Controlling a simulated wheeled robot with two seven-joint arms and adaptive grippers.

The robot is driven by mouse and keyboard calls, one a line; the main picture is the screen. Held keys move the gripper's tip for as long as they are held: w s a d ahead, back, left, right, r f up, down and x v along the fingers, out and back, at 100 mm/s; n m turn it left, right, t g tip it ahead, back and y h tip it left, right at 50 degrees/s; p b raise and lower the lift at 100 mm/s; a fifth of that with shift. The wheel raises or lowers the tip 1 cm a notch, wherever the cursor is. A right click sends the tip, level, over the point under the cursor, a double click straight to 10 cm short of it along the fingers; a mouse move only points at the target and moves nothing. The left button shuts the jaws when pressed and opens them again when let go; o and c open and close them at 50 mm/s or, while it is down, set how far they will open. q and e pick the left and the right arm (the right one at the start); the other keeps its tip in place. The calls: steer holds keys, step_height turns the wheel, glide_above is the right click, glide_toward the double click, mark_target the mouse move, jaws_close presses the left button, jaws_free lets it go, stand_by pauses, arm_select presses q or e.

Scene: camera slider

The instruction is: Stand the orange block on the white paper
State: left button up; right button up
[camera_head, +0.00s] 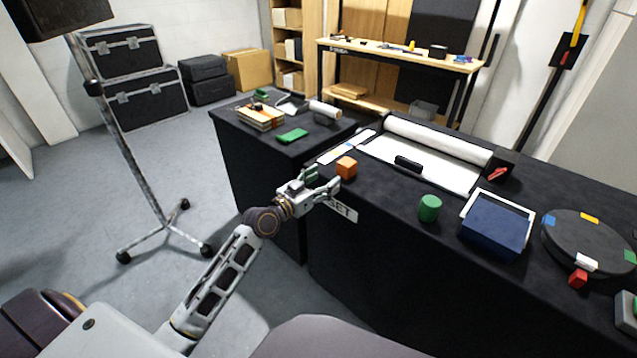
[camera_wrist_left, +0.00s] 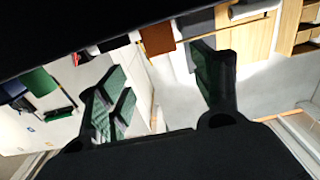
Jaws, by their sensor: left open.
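The orange block (camera_head: 346,168) stands on the black table near its left front edge, to the left of the white paper. The white paper (camera_head: 444,176) runs out flat from a roll at the back of the table. My left gripper (camera_head: 324,181) is open and empty, just left of and in front of the orange block, apart from it as far as I can tell. Its two fingers are spread in the left wrist view (camera_wrist_left: 158,80), with nothing between them. My right gripper is not in view.
A black handle-shaped object (camera_head: 408,164) lies on the paper. A green cylinder (camera_head: 429,208), a blue box (camera_head: 494,228) and a round black turntable (camera_head: 588,243) stand to the right. A side table (camera_head: 262,137) with books is at left. The black table between block and cylinder is clear.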

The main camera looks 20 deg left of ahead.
arm_select(q)
steer(key=shift+v, duration=0.9)
steer(key=s+d+f+g, duration=0.4)
steer(key=s+d+f, duration=0.2)
steer(key=f, duration=0.4)
steer(key=s+f+g+y, duration=0.1)
steer(key=s+f+g, duration=0.2)
steer(key=s, duration=0.5)
steer(key=s+d+f+n+g+y, duration=0.1)
steer(key=s+f+g+y, duration=0.1)
steer(key=s+f, duration=0.4)
steer(key=s+d+f+g+y, duration=0.1)
steer(key=s+f+g, duration=0.3)
steer(key=s, duration=0.6)
steer(key=shift+d+f+g+y, duration=0.3)
steer(key=shift+f+g, duration=0.1)
steer(key=shift+f, duration=0.35)
steer(key=shift+o, duration=0.4)
steer(key=shift+w, duration=0.1)
